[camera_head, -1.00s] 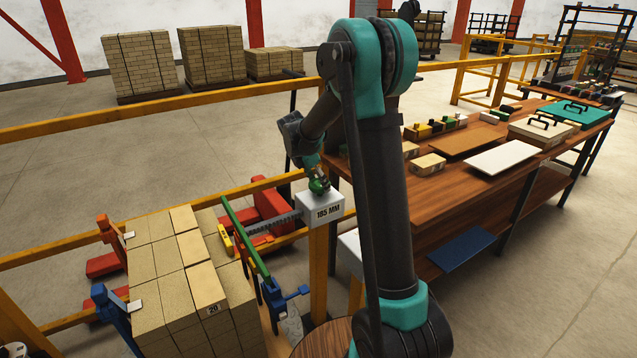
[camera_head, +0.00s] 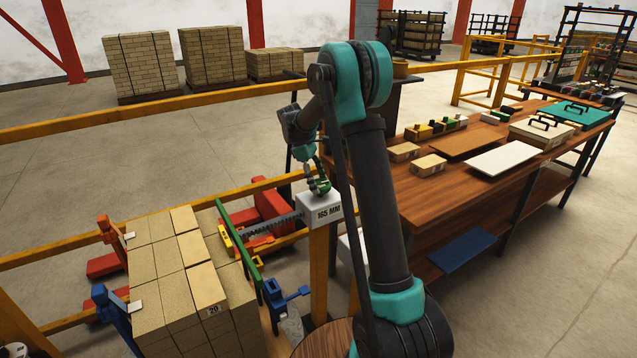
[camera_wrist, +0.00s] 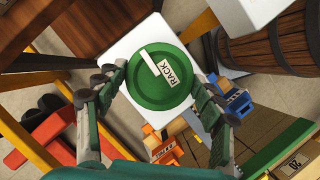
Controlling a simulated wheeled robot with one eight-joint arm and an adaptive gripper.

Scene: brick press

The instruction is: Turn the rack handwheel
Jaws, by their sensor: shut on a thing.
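The green rack handwheel (camera_head: 320,188) sits on top of a white box (camera_head: 308,208) that reads "165 MM". In the wrist view the round handwheel (camera_wrist: 147,95) fills the middle, with a white "RACK" label and a white stripe running to its upper left. My gripper (camera_head: 317,176) is over the wheel from above. In the wrist view my gripper (camera_wrist: 165,74) has one finger at each side of the rim and is shut on it. A toothed grey rack (camera_head: 272,226) runs from the box to a green bar (camera_head: 240,247) beside the brick stack.
The brick stack (camera_head: 163,262) stands left of the bar, with red and blue clamps (camera_head: 285,293) around it. Yellow rails (camera_head: 150,104) cross behind. A wooden bench (camera_head: 440,200) with boxes and boards stands at right. A barrel (camera_wrist: 265,40) shows in the wrist view.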

